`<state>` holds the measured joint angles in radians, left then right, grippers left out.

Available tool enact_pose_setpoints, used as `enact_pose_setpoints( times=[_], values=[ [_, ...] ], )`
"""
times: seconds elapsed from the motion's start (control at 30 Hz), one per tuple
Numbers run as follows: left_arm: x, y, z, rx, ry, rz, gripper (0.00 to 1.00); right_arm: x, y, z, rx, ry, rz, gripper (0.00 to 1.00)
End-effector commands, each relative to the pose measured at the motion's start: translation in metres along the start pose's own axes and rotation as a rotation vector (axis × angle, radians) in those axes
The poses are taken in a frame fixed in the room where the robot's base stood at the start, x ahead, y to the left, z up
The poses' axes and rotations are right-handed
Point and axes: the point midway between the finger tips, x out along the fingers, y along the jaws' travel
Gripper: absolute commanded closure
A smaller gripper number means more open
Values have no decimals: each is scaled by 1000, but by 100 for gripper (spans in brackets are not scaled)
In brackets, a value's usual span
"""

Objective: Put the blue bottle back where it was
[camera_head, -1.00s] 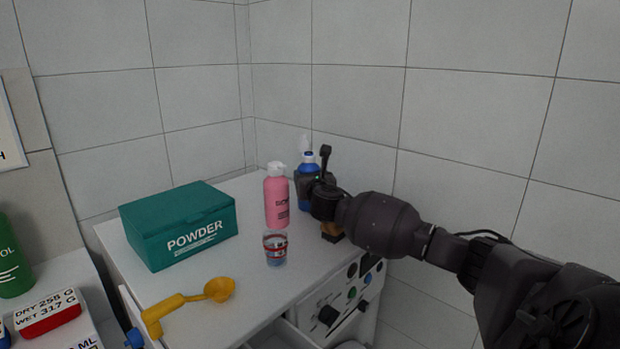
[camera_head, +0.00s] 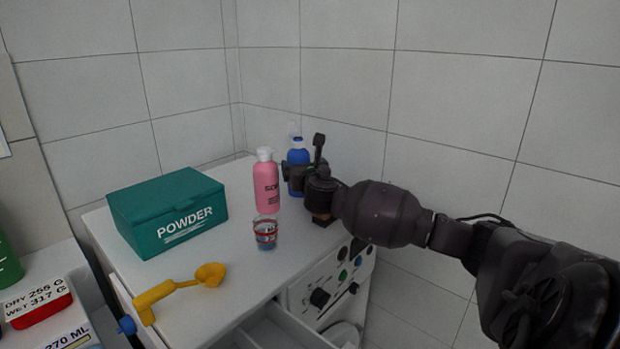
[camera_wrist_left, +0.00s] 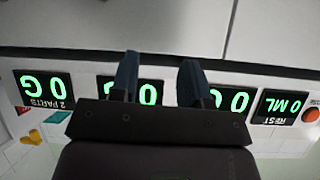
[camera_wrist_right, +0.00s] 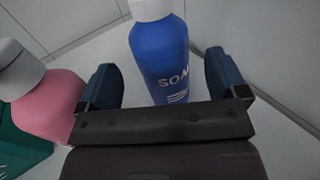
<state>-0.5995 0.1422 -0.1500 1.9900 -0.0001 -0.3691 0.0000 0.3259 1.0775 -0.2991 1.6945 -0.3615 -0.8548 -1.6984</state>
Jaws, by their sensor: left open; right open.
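The blue bottle (camera_head: 298,157) stands upright on the white cabinet top (camera_head: 220,262) near the back corner, behind my right gripper. In the right wrist view the blue bottle (camera_wrist_right: 160,52), with a white cap and lettering beginning "SOA", sits between the open fingers of my right gripper (camera_wrist_right: 163,85), with gaps on both sides. In the head view my right gripper (camera_head: 298,175) partly hides the bottle's lower part. My left gripper (camera_wrist_left: 160,80) is open and empty in its wrist view, in front of a panel with green digital displays; it is out of the head view.
A pink bottle (camera_head: 266,185) stands close left of the blue one. A small cup (camera_head: 265,234) stands in front of it. A green POWDER box (camera_head: 168,212) and yellow scoop (camera_head: 180,288) are on the left of the top. Tiled walls close in behind. A drawer (camera_head: 285,330) is open below.

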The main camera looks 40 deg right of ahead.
Motion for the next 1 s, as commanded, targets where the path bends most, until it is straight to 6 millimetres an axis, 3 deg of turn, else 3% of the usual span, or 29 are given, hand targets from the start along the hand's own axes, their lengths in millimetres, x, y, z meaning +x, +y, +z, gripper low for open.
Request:
enact_pose_setpoints(
  times=[0.3,0.5,1.0],
  values=[
    [0,0,0,0,0,0,57,-53,0,0,-2,0,3,9],
    [0,0,1,0,0,0,57,-75,0,0,-1,-1,0,9],
    [-1,0,2,0,-3,0,57,-84,0,0,0,-1,0,9]
  ],
)
